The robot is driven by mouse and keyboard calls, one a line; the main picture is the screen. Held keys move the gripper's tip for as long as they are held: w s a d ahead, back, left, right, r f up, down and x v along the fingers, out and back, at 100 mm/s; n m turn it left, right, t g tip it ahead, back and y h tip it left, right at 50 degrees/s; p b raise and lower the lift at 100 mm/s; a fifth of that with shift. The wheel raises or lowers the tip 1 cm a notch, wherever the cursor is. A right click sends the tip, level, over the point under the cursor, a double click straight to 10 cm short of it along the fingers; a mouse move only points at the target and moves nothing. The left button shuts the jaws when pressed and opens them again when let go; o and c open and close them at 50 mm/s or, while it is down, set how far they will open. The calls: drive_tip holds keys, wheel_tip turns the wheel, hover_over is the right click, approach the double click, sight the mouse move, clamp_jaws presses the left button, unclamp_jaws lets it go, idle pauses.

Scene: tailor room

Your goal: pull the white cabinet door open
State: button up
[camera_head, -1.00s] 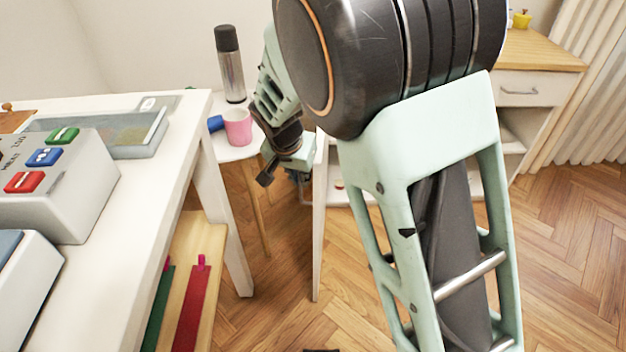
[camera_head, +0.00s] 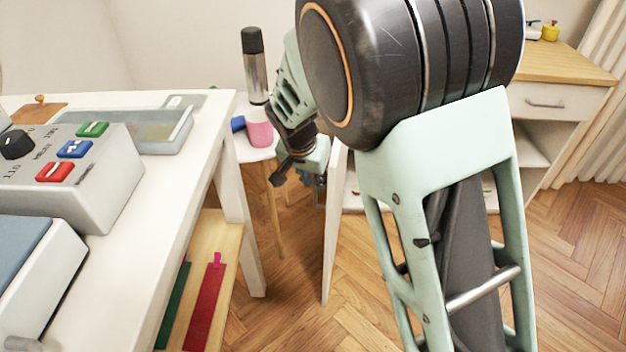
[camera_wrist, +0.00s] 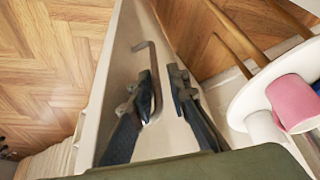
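The white cabinet door (camera_head: 333,240) stands ajar and shows nearly edge-on in the camera_head view, out from the white cabinet (camera_head: 530,150). In the wrist view, the door's face (camera_wrist: 165,135) lies behind my fingers. A bent metal handle (camera_wrist: 152,57) is on it. My gripper (camera_wrist: 160,78) is open. Its two dark fingers are apart, with the handle between them, close beside the left finger; I cannot tell whether they touch. In the camera_head view, my gripper (camera_head: 298,178) is on the left side of the door, and my arm hides much of the cabinet.
A white table (camera_head: 215,125) with a grey control box (camera_head: 95,185) stands at left. A round stool (camera_head: 245,152) behind the gripper holds a pink cup (camera_head: 259,128) and a flask (camera_head: 255,70). Wooden floor (camera_head: 575,260) is clear at right.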

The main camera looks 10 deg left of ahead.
drive_tip(key=shift+w+r, duration=0.25)
drive_tip(key=shift+w, duration=0.1)
drive_tip(key=v, duration=1.2)
drive_tip(key=shift+s+f, duration=0.15)
drive_tip(key=shift+s, duration=0.1)
